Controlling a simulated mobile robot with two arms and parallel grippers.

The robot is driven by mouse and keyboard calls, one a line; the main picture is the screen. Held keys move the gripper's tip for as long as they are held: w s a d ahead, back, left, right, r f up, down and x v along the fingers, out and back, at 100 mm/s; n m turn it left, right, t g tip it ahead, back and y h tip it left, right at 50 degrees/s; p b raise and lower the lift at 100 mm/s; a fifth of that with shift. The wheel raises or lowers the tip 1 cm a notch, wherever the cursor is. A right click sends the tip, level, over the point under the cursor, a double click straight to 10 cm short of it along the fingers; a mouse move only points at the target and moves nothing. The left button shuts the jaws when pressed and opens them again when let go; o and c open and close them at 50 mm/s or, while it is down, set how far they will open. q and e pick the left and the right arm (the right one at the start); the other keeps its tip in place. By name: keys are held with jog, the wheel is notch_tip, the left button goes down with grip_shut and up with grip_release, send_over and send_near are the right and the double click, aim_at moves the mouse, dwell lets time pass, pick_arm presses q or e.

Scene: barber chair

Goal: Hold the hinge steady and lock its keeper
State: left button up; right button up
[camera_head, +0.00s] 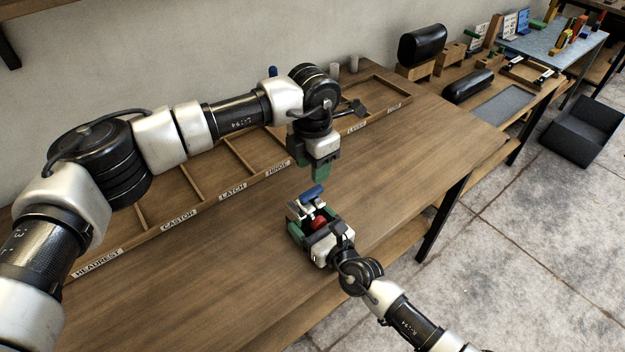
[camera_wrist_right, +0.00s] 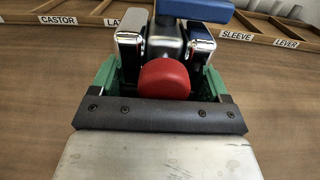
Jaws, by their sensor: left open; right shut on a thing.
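The hinge shows in the right wrist view as a metal body with chrome blocks (camera_wrist_right: 130,45), a round red knob (camera_wrist_right: 164,79) and a blue bar (camera_wrist_right: 195,10) on top. In the head view, the red knob (camera_head: 319,223) and blue bar (camera_head: 312,192) show over the workbench. My right gripper (camera_head: 312,222) is shut on the hinge, with green fingers at its two sides. I cannot tell which part is the keeper. My left gripper (camera_head: 320,172) points down just above and behind the blue bar, open, empty and apart from it.
A labelled compartment tray (camera_head: 178,225) runs along the back of the workbench (camera_head: 215,285). A dark part (camera_head: 352,108) lies near its right end. A side bench holds a black cushion (camera_head: 422,45) and a black roll (camera_head: 468,86). The bench right of the hinge is clear.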

aim_at(313, 190)
jog(key=shift+f, duration=0.1)
pick_arm(q)
notch_tip(313, 190, up, 5)
jog(key=shift+r, duration=0.2)
pick_arm(e)
jog(key=o, duration=1.3)
jog(key=shift+c, duration=0.2)
